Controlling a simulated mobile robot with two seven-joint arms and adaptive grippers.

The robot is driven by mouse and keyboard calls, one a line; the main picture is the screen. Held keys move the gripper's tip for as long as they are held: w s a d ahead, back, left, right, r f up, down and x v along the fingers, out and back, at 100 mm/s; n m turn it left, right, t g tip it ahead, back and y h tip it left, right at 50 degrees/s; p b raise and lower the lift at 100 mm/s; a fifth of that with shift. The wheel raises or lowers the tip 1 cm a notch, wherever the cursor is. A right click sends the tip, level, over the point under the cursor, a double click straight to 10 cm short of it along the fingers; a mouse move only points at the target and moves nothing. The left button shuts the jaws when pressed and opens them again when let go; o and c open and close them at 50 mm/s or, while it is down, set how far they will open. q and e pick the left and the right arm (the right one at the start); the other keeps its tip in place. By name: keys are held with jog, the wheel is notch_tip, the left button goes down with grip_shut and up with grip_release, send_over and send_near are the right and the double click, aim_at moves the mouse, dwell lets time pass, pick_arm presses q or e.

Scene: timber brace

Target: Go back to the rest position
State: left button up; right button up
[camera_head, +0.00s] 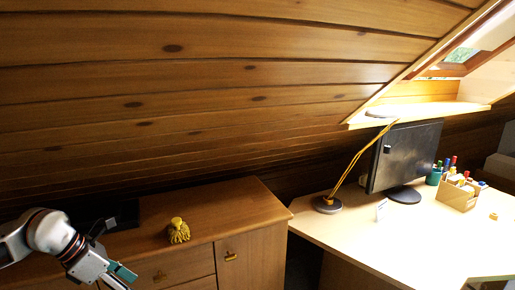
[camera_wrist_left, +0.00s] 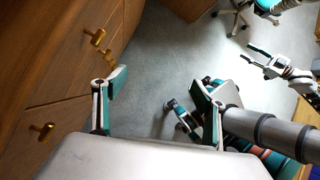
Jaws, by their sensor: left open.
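My left gripper (camera_head: 121,278) is at the bottom left of the head view, in front of the wooden cabinet (camera_head: 235,215).
A yellow tasselled object (camera_head: 178,232) stands on the cabinet top. Brass handles (camera_wrist_left: 95,37) stick out from its drawers. A desk (camera_head: 375,235) with a monitor (camera_head: 405,155), lamp (camera_head: 327,204) and pen box (camera_head: 458,194) is right. An office chair (camera_wrist_left: 238,12) stands on the floor.

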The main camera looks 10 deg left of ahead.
pick_arm(q)
jog(key=d+n+t+h, duration=0.8)
jog(key=d+n, duration=0.6)
jog(key=d, duration=0.9)
jog(key=s+a+f+n+y, duration=0.2)
jog(key=s+f+n+y, duration=0.1)
jog(key=f+n, duration=0.5)
jog(key=s+a+f+n+y, duration=0.2)
jog(key=s+f+n+y, duration=0.2)
jog(key=f+n, duration=0.5)
jog(key=s+a+f+n+y, duration=0.2)
jog(key=s+f+n+y, duration=0.2)
jog(key=s+f+n, duration=0.2)
notch_tip(320, 180, down, 3)
jog(key=shift+r+n+g, duration=0.15)
jog(key=shift+n+g, duration=0.15)
jog(key=shift+n, duration=0.9)
pick_arm(e)
jog(key=shift+w+r, duration=0.15)
jog(key=shift+w, duration=0.55)
pick_arm(q)
jog(key=shift+s, duration=0.1)
